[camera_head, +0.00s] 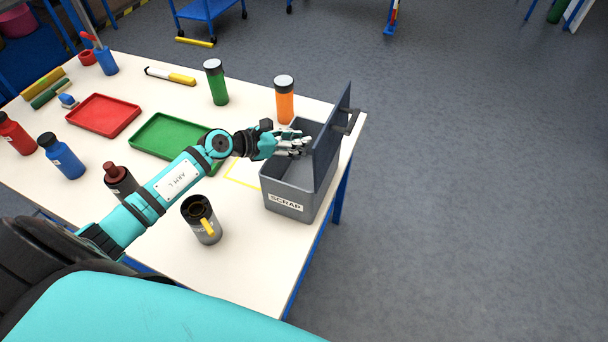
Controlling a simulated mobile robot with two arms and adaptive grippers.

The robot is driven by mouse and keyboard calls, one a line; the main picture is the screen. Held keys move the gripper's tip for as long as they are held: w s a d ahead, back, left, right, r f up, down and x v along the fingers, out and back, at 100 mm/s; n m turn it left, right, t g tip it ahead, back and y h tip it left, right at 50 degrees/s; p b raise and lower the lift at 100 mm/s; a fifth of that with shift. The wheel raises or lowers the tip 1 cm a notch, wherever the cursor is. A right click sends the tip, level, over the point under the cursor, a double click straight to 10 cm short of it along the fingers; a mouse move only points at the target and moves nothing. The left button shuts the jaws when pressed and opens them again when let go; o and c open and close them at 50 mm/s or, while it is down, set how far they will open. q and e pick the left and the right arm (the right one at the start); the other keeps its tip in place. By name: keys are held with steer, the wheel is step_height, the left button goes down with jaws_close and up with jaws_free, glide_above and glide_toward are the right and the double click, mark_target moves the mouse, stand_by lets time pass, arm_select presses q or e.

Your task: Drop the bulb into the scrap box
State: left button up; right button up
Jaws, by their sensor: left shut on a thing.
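The grey scrap box (278,188), labelled SCRAP, stands near the right edge of the white table. Its lid (331,143) is raised upright on the right side, and the top is open. My left gripper (297,144) reaches in from the left. Its fingers are over the box opening, to the left of the lid. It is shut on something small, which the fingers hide. The bulb cannot be made out anywhere else in view. My right gripper is not in view.
An orange-bodied bottle (285,101) and a green one (216,84) stand behind the box. A dark grey mug-like container (202,220) stands front left of it. A green tray (160,132) and a red tray (104,115) lie farther left. The floor on the right is clear.

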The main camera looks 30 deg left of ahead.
arm_select(q)
steer(key=o, duration=1)
steer(key=shift+s+a+r, duration=0.1)
steer(key=shift+s+a, duration=0.05)
steer(key=shift+s, duration=0.05)
steer(key=shift+v, duration=5.8)
steer(key=shift+r, duration=0.1)
